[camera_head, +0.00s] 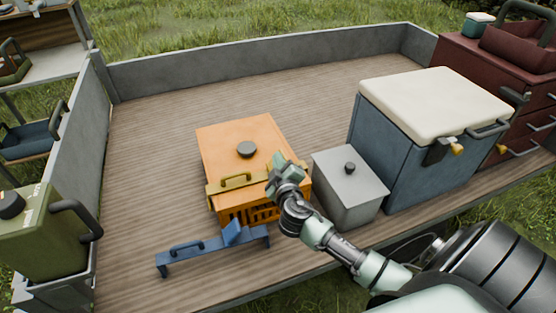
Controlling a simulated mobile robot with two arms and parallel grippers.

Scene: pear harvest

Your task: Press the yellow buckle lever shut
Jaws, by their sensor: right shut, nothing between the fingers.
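An orange crate (220,147) with a closed lid and a dark round knob stands on the wooden deck. A yellow bar with a raised handle (226,186) lies along its front upper edge; this looks like the buckle lever. My right gripper (279,162) is shut and empty at the front right corner of the crate, over the right end of the yellow bar. It hides that end, and I cannot tell whether it touches the bar or how far the lever is closed. My left gripper is not in view.
A blue bracket (189,255) lies in front of the crate. A grey lidded box (344,190) stands close on its right, then a blue cooler (398,146) with a cream lid. The deck behind and left of the crate is clear, bounded by grey walls (250,58).

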